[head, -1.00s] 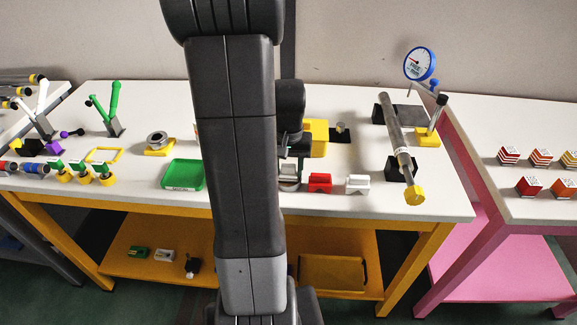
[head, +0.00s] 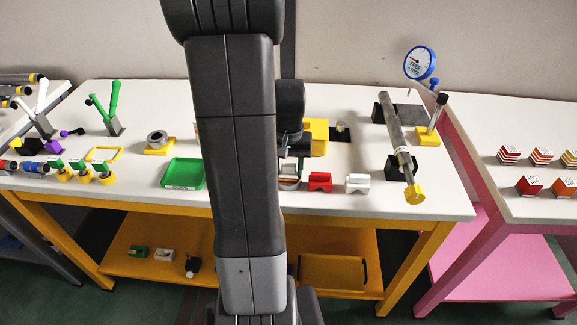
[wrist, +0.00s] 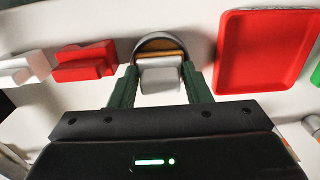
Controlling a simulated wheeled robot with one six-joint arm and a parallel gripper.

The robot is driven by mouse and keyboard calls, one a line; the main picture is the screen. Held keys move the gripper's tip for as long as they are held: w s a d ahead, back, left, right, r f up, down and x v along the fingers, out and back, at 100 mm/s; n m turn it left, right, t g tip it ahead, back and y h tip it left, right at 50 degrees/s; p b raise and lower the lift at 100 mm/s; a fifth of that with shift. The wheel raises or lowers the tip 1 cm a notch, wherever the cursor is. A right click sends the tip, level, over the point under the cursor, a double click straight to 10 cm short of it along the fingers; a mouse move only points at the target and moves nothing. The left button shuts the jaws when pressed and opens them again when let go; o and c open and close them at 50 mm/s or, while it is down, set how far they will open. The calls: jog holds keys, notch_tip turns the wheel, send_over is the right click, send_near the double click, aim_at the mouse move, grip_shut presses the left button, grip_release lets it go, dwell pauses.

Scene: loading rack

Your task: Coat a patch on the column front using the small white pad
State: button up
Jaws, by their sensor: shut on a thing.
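In the wrist view, the two green fingers of my gripper (wrist: 160,88) are shut on a small white pad (wrist: 160,78). Just beyond the pad is a round grey piece (wrist: 150,43) with an orange-brown band; I cannot tell whether the pad touches it. In the head view my arm covers much of the gripper (head: 291,166), which is low over the front of the white table, left of a red block. The pad cannot be made out clearly there. I cannot tell for sure which thing is the column.
A red block (head: 319,182) and a white block (head: 358,183) stand right of my gripper. A green tray (head: 183,173) lies left; a red tray (wrist: 265,50) shows in the wrist view. A grey rod with a yellow end (head: 414,194) lies on black supports farther right.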

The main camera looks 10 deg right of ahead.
aim_at(288, 165)
jog(key=shift+r+p, duration=2.85)
jog(key=shift+r, duration=0.65)
